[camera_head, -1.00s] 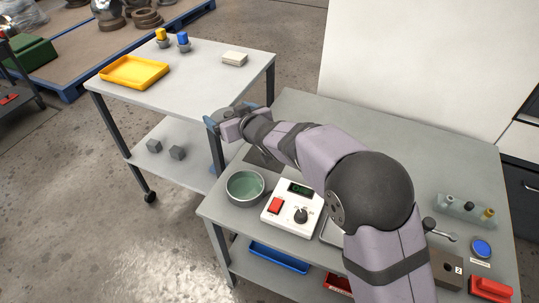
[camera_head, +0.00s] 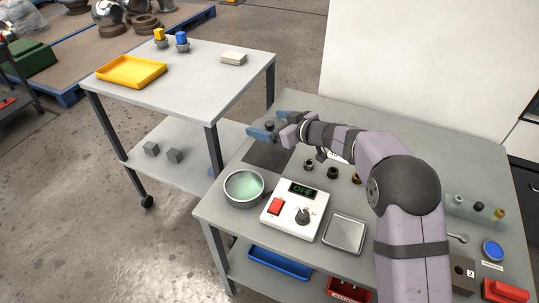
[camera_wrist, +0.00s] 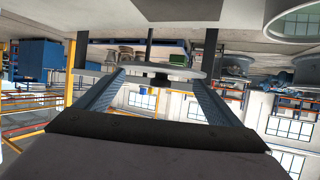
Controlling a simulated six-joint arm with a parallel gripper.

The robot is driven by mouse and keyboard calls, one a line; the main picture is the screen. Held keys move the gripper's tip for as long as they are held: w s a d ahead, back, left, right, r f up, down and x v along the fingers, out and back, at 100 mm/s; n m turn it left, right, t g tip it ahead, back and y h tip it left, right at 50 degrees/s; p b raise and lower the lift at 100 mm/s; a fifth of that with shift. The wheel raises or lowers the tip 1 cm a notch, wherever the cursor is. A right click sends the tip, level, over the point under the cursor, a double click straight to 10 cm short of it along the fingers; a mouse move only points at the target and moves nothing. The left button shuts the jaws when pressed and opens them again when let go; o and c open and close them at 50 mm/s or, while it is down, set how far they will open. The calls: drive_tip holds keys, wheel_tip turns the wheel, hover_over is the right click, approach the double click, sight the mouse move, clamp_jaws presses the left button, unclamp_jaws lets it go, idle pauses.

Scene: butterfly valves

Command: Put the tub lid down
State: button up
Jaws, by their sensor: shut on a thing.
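My gripper (camera_head: 268,127) is above the back left of the workbench, over a dark square mat (camera_head: 266,157). Its blue fingers are shut on the tub lid. The lid seems held above the mat; the exact gap cannot be told. A round metal bowl with a pale green inside (camera_head: 244,188) stands in front of the mat, apart from the gripper.
A white control box (camera_head: 295,210) with a red switch stands right of the bowl. A square metal tray (camera_head: 345,233) lies beside it. Several small dark fittings (camera_head: 333,172) stand behind the box. A trolley with a yellow tray (camera_head: 131,71) is at the left.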

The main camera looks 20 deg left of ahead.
sight(270, 154)
drive_tip(key=shift+f+b, duration=1.15)
drive_tip(key=shift+f, duration=3.8)
drive_tip(key=shift+f, duration=0.15)
drive_tip(key=o, duration=1)
drive_tip(key=shift+s+d+r, duration=0.1)
drive_tip(key=shift+d+r, duration=0.1)
drive_tip(key=v, duration=1.1)
drive_tip(key=shift+s+d+r+p, duration=0.1)
drive_tip(key=shift+s+d+p, duration=0.05)
drive_tip(key=shift+d+p, duration=0.15)
drive_tip(key=shift+a, duration=0.1)
